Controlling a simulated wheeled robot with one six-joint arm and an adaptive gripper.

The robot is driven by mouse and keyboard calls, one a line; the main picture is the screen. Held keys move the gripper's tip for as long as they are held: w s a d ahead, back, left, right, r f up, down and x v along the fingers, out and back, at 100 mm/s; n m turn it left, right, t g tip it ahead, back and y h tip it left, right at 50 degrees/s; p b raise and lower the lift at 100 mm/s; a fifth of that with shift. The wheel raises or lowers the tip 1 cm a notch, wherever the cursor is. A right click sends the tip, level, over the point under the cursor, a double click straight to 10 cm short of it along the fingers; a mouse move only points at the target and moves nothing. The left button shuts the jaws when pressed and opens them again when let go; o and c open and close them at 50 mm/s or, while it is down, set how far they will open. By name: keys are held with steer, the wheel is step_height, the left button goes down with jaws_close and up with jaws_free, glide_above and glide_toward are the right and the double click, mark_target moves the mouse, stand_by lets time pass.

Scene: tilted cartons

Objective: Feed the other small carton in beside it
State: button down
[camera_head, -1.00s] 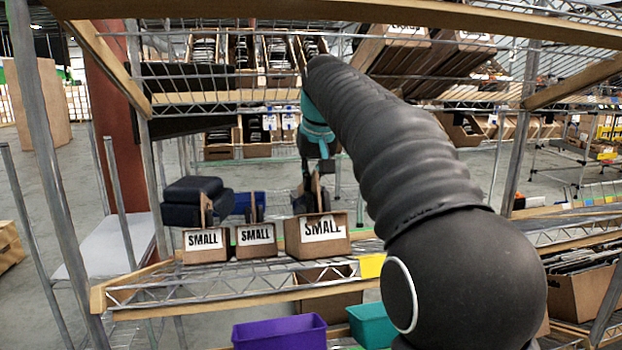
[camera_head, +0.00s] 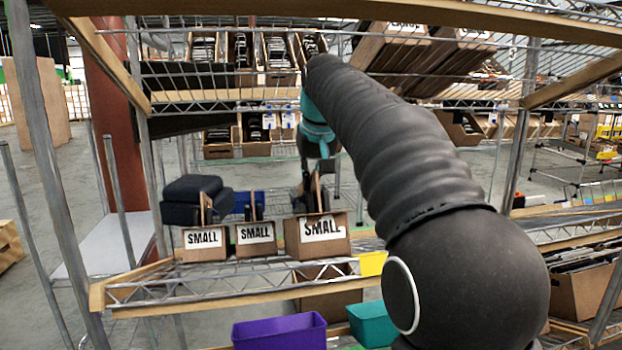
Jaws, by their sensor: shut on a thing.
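Three brown cartons labelled SMALL stand in a row at the left of the wire shelf (camera_head: 215,285). The left carton (camera_head: 203,253) has a dark bulky item above and behind its raised flap. The middle carton (camera_head: 256,246) stands just right of it, with a blue item behind. The right carton (camera_head: 318,250) looks larger, is slightly tilted, and sits apart from the middle one by a small gap. My gripper (camera_head: 311,198) is shut on the raised flap of the right carton, from above. I cannot tell whether that carton's base touches the shelf; its far side is hidden.
A wooden front rail (camera_head: 225,300) and side rail edge the shelf. A yellow tag (camera_head: 372,264) is right of the cartons. Purple (camera_head: 279,332) and teal (camera_head: 371,325) bins sit below. An upper wire shelf (camera_head: 240,100) with cartons hangs above. My arm covers the shelf's right middle.

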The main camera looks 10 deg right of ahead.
steer(key=c, duration=1.2)
jaws_free()
steer(key=shift+c, duration=0.2)
steer(key=v, duration=0.7)
steer(key=shift+r, duration=0.15)
steer(key=shift+s+r, duration=0.1)
steer(key=shift+r, duration=0.05)
steer(key=shift+s, duration=0.1)
